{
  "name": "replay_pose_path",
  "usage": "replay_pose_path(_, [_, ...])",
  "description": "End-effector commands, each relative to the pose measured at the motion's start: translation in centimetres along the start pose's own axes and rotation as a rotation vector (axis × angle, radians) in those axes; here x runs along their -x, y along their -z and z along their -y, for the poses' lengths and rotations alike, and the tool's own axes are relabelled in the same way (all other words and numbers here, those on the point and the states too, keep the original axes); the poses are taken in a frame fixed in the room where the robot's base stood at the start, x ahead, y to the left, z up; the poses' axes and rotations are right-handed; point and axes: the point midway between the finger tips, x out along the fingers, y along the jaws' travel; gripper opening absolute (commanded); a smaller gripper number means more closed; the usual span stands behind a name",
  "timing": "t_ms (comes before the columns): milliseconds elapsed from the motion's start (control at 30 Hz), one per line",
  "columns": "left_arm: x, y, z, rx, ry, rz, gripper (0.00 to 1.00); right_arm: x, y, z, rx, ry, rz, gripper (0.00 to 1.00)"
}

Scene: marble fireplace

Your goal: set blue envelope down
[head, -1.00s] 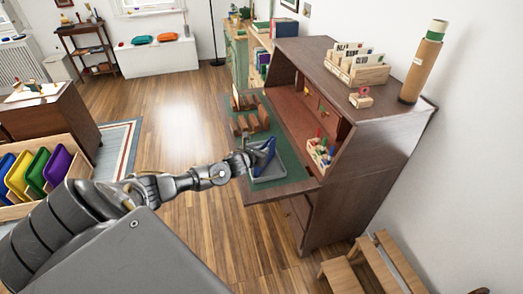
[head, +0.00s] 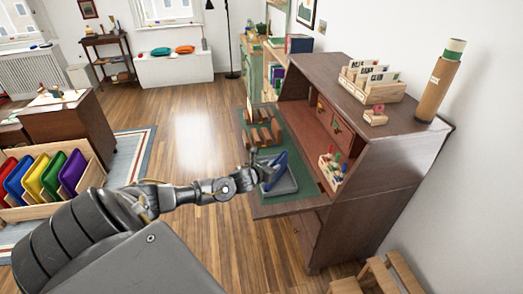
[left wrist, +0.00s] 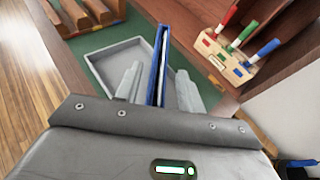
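The blue envelope (head: 279,172) stands tilted at the grey tray (head: 288,187) on the green desk surface. It also shows nearly edge-on in the left wrist view (left wrist: 158,66), between the fingers of my left gripper (left wrist: 159,84). A narrow gap appears on each side of the envelope, so the gripper looks open around it. In the head view my left gripper (head: 256,168) is at the tray's left side. The envelope's lower edge is hidden in the wrist view, so its contact with the tray (left wrist: 110,62) is unclear. My right gripper is not in view.
Brown wooden holders (head: 262,130) stand behind the tray. A wooden block with coloured pieces (head: 331,170) stands to its right by the cabinet (head: 400,150). A brown tube (head: 440,85) stands on top. Open floor (head: 190,130) lies left; a wooden step (head: 385,275) is at lower right.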

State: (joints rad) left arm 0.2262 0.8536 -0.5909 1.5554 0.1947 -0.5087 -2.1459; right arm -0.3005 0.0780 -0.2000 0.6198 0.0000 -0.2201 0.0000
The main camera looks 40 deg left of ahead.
Motion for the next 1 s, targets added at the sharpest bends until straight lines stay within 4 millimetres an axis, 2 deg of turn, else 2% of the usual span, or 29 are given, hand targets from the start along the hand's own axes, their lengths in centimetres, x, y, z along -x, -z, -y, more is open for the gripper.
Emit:
replay_pose_path(200, [4.5,0.3,-0.1,-0.002,0.002,-0.002,0.39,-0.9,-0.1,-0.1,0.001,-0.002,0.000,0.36])
replay_pose_path(433, [8.0,0.2,-0.1,0.000,0.001,-0.001,0.39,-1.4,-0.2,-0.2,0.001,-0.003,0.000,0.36])
replay_pose_path(633, [9.1,0.0,0.0,0.001,0.001,-0.001,0.39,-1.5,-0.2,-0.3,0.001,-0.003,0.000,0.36])
replay_pose_path(1000, [9.1,0.2,0.2,0.020,0.005,-0.002,0.39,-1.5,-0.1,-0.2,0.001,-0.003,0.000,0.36])
